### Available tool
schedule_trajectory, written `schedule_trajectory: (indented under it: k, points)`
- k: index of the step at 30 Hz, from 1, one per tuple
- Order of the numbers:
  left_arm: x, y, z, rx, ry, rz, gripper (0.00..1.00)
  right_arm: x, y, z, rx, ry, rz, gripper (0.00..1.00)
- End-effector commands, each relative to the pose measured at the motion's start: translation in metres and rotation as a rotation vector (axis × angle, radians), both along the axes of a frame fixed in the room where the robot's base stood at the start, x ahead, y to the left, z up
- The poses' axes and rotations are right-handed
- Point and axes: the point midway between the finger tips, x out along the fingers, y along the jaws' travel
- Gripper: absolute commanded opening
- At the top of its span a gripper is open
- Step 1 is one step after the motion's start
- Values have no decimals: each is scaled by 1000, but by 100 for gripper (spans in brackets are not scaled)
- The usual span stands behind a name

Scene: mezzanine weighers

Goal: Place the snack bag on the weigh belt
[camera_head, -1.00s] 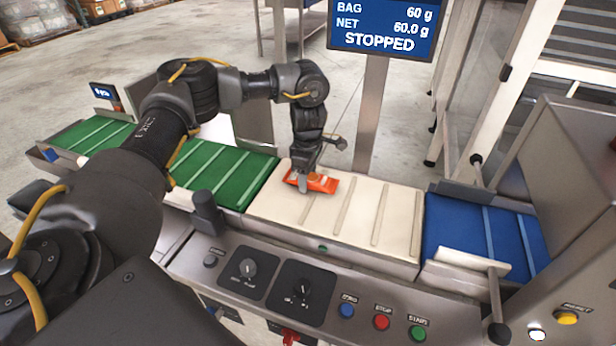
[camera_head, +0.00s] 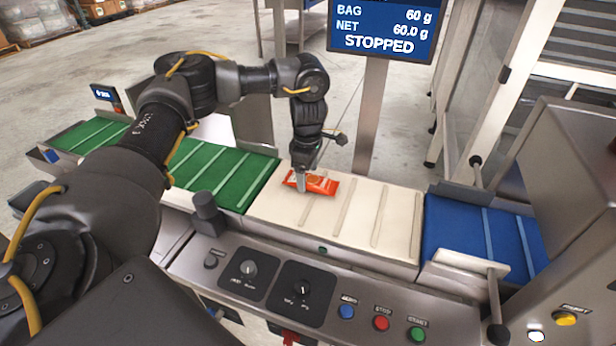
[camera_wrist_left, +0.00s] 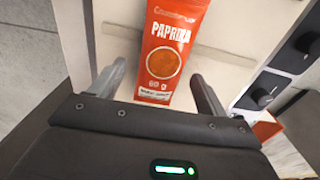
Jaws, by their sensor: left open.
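The snack bag (camera_head: 322,185) is orange-red and lies flat on the left part of the white weigh belt (camera_head: 340,241). In the left wrist view the bag (camera_wrist_left: 166,55) shows its front with the word PAPRIKA and a round orange picture. My left gripper (camera_head: 301,186) is low over the bag's left end, pointing down. In the left wrist view its two fingers (camera_wrist_left: 158,72) are spread, one on each side of the bag, with gaps between them and the bag. My right gripper is not in view.
A green belt (camera_head: 222,177) adjoins on the left and a blue belt (camera_head: 470,235) on the right. A display (camera_head: 384,28) on a post reads STOPPED and 60 g. A control panel (camera_head: 300,285) with knobs and buttons runs along the front. The belt's right part is clear.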

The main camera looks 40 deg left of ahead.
Motion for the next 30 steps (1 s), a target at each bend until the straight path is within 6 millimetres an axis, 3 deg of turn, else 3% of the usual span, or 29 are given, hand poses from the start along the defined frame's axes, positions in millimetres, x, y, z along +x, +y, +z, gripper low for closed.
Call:
schedule_trajectory:
  k: [6,12,18,30]
  points:
    - [1,0,52,2,-6,-3,76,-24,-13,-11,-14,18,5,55]
    - [1,0,86,1,-3,-1,76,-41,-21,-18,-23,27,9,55]
    - [0,0,101,1,-1,-1,76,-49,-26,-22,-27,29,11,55]
    - [0,0,103,0,0,-1,76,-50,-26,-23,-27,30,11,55]
